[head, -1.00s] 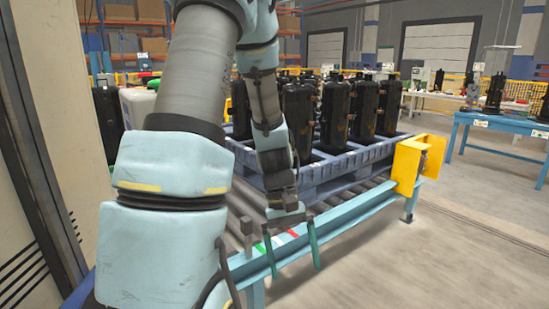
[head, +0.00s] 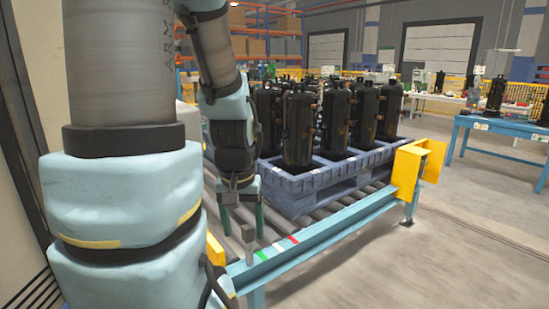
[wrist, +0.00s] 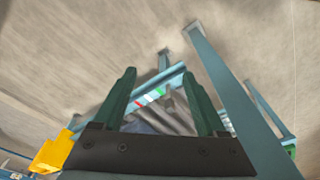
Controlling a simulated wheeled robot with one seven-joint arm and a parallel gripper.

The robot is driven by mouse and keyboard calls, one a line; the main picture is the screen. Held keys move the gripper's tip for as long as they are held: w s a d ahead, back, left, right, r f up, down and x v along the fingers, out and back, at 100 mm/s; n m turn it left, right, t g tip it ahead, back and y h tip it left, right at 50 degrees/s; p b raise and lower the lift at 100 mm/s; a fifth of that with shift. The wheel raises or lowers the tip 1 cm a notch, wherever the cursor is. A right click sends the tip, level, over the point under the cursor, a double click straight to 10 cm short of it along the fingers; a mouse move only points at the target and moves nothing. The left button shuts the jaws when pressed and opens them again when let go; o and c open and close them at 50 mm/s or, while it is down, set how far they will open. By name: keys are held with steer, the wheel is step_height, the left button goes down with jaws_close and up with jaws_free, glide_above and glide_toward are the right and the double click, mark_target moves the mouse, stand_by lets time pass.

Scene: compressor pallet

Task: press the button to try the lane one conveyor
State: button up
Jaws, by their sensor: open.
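The roller conveyor (head: 292,249) has a light-blue side rail with green, white and red marks on its near part. The rail also shows in the wrist view (wrist: 172,82), beyond the fingertips. A small grey post (head: 249,240) stands at the near rail, close to the marks. I cannot make out a button on it or elsewhere. My gripper (head: 242,224) hangs with its two green fingers apart over the near end of the conveyor, by the post. In the wrist view my gripper (wrist: 159,75) is open and empty. My arm hides the conveyor's left side.
A blue pallet tray (head: 300,184) with several black compressors (head: 340,115) sits on the rollers behind my gripper. A yellow bracket (head: 406,170) stands at the rail's far right end. A blue table (head: 490,122) is at the right. The floor at front right is clear.

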jaws_close()
stand_by(0.4)
stand_by(0.9)
